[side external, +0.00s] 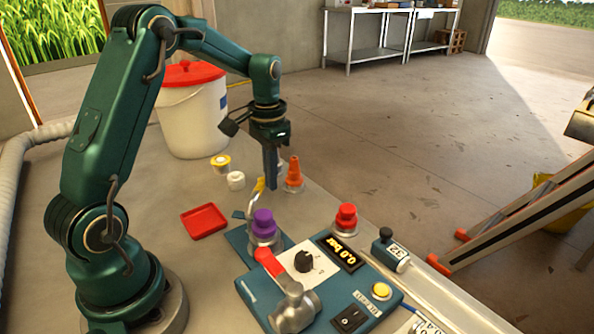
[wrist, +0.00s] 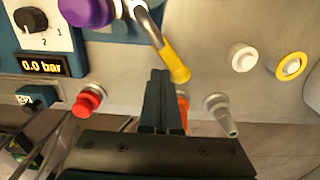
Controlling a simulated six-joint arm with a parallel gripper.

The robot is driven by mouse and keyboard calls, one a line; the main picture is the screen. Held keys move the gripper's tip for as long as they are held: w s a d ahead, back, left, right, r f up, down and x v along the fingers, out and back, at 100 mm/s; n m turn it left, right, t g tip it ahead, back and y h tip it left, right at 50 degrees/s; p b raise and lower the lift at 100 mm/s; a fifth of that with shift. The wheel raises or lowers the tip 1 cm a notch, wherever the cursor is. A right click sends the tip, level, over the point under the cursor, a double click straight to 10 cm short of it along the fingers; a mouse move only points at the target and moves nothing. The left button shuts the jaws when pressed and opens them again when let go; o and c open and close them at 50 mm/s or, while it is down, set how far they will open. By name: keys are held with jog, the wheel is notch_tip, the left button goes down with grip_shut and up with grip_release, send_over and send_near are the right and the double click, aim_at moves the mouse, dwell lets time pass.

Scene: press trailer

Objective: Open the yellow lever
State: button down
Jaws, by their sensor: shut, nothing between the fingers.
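The yellow lever (side external: 259,185) is the yellow-tipped end of a bent metal handle beside the purple knob (side external: 263,224) on the blue panel (side external: 237,246). In the wrist view the yellow lever (wrist: 175,62) is just beyond my fingertips, with its metal arm running up and left. My gripper (side external: 271,186) points down and is shut and empty, close beside the yellow tip. In the wrist view my gripper (wrist: 161,73) has its fingers together next to the lever's end. I cannot tell whether they touch it.
An orange cone (side external: 293,174) stands right behind my gripper; a grey cone-shaped piece (wrist: 221,115) is also near. White and yellow caps (side external: 236,181) lie to the left. A red tray (side external: 204,221), red-handled valve (side external: 270,263) and red knob (side external: 346,217) are nearby. The display (side external: 341,254) reads 0.0 bar.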

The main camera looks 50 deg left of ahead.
jog(key=shift+s+a, duration=0.4)
jog(key=shift+a, duration=0.2)
jog(key=shift+s+a, duration=0.4)
jog(key=shift+a, duration=0.2)
jog(key=shift+s+a, duration=0.75)
jog(key=shift+s, duration=0.4)
